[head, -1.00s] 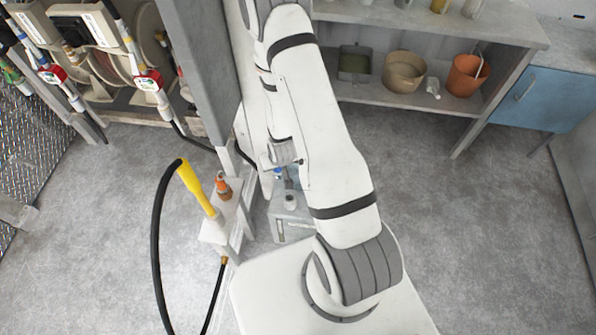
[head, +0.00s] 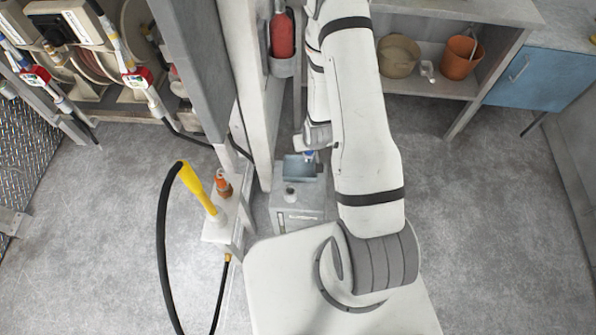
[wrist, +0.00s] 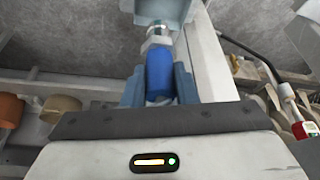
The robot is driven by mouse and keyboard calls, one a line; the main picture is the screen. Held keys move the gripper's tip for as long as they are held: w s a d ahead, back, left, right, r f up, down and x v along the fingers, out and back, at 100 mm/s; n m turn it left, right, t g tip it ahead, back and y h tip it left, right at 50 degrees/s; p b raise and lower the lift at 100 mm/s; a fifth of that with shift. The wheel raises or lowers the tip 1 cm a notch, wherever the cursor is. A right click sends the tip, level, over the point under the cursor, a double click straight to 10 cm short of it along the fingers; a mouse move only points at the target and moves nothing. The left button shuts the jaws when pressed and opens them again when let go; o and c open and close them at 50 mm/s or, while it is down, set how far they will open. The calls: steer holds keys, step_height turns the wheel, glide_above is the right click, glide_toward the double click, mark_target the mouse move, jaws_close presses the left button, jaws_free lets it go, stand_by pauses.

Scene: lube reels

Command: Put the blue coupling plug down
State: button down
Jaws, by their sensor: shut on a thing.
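My gripper (wrist: 159,88) is shut on the blue coupling plug (wrist: 158,72), with one finger on each side of it. The plug's metal end points away from the gripper, toward a pale blue-grey open tray (wrist: 168,10) at the top of the wrist view. I cannot tell whether the plug touches it. In the head view a small blue part of the plug (head: 309,155) shows at the tray (head: 301,176) on top of a grey box (head: 296,218). My arm hides much of the gripper there.
A post with an orange fitting (head: 223,186) and a yellow-ended black hose (head: 192,182) stands left of the box. A red cylinder (head: 282,36) hangs on the column behind. A shelf with an orange pot (head: 460,58) is at right. The floor (head: 490,220) at right is clear.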

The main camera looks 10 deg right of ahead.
steer(key=shift+a, duration=0.1)
steer(key=w+b+x, duration=0.1)
steer(key=b+x, duration=0.8)
steer(key=b, duration=1.1)
steer(key=w+r+b+x, duration=0.1)
steer(key=b+x, duration=0.9)
steer(key=b, duration=1)
steer(key=shift+w+r+b, duration=0.2)
steer(key=shift+w+b, duration=0.15)
steer(key=shift+w, duration=0.5)
step_height(320, 180, down, 10)
steer(key=b, duration=0.4)
steer(key=shift+r, duration=0.15)
steer(key=shift+b, duration=0.3)
